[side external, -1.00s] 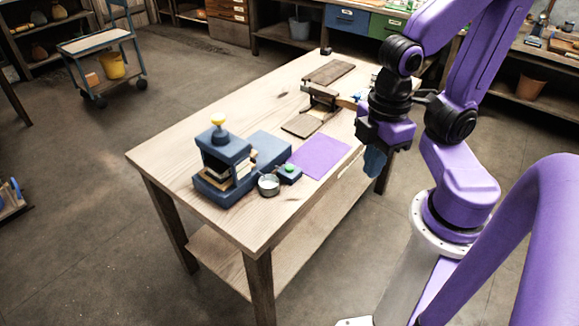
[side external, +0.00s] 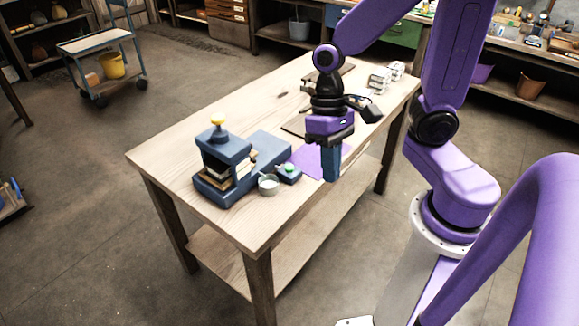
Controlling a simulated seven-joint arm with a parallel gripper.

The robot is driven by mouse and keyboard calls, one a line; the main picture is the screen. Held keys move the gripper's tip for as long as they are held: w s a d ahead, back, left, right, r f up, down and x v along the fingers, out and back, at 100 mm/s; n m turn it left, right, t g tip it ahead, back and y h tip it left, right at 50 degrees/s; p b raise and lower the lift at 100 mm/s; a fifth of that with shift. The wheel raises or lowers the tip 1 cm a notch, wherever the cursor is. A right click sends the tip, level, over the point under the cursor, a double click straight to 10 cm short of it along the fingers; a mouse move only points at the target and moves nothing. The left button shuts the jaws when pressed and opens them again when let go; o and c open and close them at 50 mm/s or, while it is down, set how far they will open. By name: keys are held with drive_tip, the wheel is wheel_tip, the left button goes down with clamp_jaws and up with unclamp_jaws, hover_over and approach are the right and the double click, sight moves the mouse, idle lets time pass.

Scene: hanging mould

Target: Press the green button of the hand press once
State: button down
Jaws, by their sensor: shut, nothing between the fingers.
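The blue hand press (side external: 224,150) stands at the near left part of the wooden table, with a yellow knob (side external: 217,120) on top and pale layers inside its frame. The green button (side external: 290,168) sits on a small dark blue box (side external: 289,176) at the right of the press's base. My gripper (side external: 331,178) points straight down, its blue fingers shut and empty. In the picture it is to the right of the green button and in front of the purple sheet. Its exact height above the table is hard to tell.
A small round grey cup (side external: 268,184) stands beside the button box. The purple sheet (side external: 308,160) lies to the right, partly hidden by my gripper. White items (side external: 380,80) stand at the table's far right. The table's left far area (side external: 220,95) is clear.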

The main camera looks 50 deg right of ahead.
drive_tip(key=w+a+f+m+y, duration=0.1)
drive_tip(key=w+f+m+y, duration=0.15)
drive_tip(key=w+m, duration=0.7)
drive_tip(key=m+t, duration=1)
drive_tip(key=m, duration=1.9)
hover_over(293, 166)
wheel_tip(293, 166, down, 6)
drive_tip(key=shift+f+n, duration=0.15)
drive_tip(key=shift+n, duration=0.1)
drive_tip(key=shift+a+f, duration=0.1)
drive_tip(key=shift+f, duration=0.05)
drive_tip(key=shift+f, duration=4.25)
drive_tip(key=shift+f, duration=0.1)
drive_tip(key=shift+f, duration=0.35)
